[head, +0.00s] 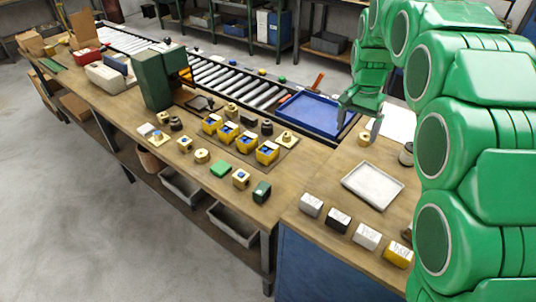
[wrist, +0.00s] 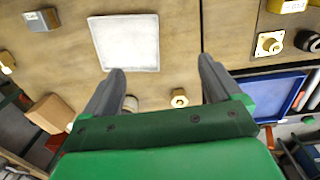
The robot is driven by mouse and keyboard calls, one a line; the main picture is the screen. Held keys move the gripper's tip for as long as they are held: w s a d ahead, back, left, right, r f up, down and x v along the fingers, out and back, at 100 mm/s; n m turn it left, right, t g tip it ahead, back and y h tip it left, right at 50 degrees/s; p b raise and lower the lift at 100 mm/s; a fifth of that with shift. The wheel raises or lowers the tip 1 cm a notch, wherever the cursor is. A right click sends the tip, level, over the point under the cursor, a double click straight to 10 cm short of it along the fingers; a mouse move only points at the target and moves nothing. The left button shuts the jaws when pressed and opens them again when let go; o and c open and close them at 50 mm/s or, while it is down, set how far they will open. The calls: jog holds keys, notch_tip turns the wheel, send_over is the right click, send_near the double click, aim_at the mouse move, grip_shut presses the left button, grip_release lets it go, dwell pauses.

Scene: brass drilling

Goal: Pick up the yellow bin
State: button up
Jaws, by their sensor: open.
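Several yellow bins with blue contents stand in a slanting row on the wooden bench in the head view. The nearest yellow bin (head: 267,153) is at the right end, and another yellow bin (head: 211,124) is at the left end. My gripper (head: 359,124) is right of the row and apart from it, above the bench near the blue tray. In the wrist view my gripper (wrist: 160,80) is open, with nothing between its fingers. I cannot make out the row of bins in the wrist view.
A pale tray (head: 373,186) also shows in the wrist view (wrist: 125,43). Small labelled blocks (head: 338,220) line the front edge. Brass parts (head: 202,156) surround the bins, and a green machine (head: 153,80) stands left of them.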

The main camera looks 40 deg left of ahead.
jog(key=w+a+f, duration=0.1)
jog(key=a+f, duration=0.3)
jog(key=a, duration=0.4)
jog(key=a+f, duration=0.4)
jog(key=a, duration=0.4)
send_over(268, 142)
jog(key=s+d, duration=0.2)
jog(key=s, duration=0.1)
notch_tip(268, 142, down, 7)
jog(key=shift+y, duration=0.3)
jog(key=shift+w+f, duration=0.15)
jog(key=shift+f, duration=1.8)
jog(key=shift+w+f, duration=0.15)
jog(key=shift+f, duration=1.8)
jog(key=c, duration=1.1)
jog(key=shift+r, duration=1.65)
jog(key=shift+s+d+r, duration=0.35)
jog(key=shift+r, duration=0.2)
jog(key=shift+s+d+r, duration=0.3)
jog(key=shift+r, duration=0.2)
jog(key=shift+s+d+r, duration=1.95)
jog(key=shift+s+d, duration=0.15)
jog(key=shift+d, duration=0.1)
jog(key=shift+s+d+r, duration=1.9)
jog(key=shift+s+d, duration=0.15)
jog(key=shift+d, duration=0.15)
